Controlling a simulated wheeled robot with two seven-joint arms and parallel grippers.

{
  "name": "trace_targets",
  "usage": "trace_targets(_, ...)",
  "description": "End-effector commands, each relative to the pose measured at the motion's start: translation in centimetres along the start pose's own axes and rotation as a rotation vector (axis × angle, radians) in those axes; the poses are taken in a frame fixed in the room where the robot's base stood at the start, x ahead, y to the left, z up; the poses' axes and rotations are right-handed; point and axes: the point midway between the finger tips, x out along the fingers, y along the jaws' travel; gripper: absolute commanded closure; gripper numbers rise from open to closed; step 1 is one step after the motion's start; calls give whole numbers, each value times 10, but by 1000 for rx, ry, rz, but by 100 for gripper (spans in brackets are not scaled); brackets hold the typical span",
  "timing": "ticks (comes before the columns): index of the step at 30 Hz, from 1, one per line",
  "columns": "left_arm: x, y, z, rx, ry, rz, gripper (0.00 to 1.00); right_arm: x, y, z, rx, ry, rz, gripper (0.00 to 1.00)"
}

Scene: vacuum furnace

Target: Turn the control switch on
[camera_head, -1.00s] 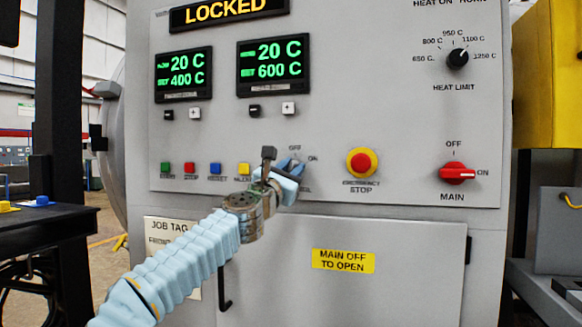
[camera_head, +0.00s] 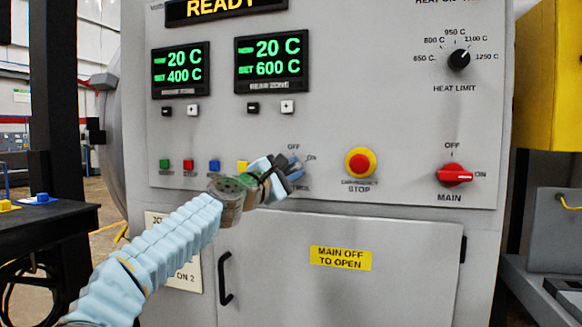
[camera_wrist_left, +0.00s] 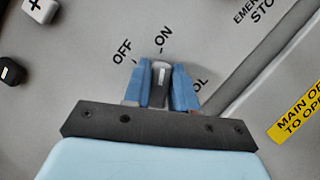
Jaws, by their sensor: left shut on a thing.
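The control switch is a dark knob with OFF and ON marks on the grey panel, mostly hidden by my left gripper in the head view. In the left wrist view the control switch (camera_wrist_left: 159,72) sits between the two blue fingers, its light tip pointing toward the ON mark. My left gripper (camera_head: 290,171) is shut on it; it also shows in the left wrist view (camera_wrist_left: 160,88). The display (camera_head: 228,8) at the top of the panel reads READY. My right gripper is not in view.
The red emergency stop (camera_head: 360,162) and the red MAIN switch (camera_head: 454,175), its pointer toward ON, are right of my gripper. Small coloured buttons (camera_head: 189,164) are to the left. A cabinet door with a black handle (camera_head: 225,279) is below.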

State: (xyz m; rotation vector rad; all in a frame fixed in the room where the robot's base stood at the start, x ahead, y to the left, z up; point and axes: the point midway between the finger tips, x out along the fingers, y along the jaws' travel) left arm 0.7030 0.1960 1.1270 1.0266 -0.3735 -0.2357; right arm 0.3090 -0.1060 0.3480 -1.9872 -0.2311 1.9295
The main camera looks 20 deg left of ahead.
Motion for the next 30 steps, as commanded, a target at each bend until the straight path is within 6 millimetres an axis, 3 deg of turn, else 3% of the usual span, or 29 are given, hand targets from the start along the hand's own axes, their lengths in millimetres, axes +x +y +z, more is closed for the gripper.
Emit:
trace_targets(14,0,-1,0,17,-1,-8,100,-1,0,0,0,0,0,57)
trace_targets(15,0,-1,0,17,-1,-8,72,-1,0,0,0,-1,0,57)
trace_targets(19,0,-1,0,16,-1,-8,53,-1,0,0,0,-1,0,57)
trace_targets(30,-7,-2,-1,15,0,-6,53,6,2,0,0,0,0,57)
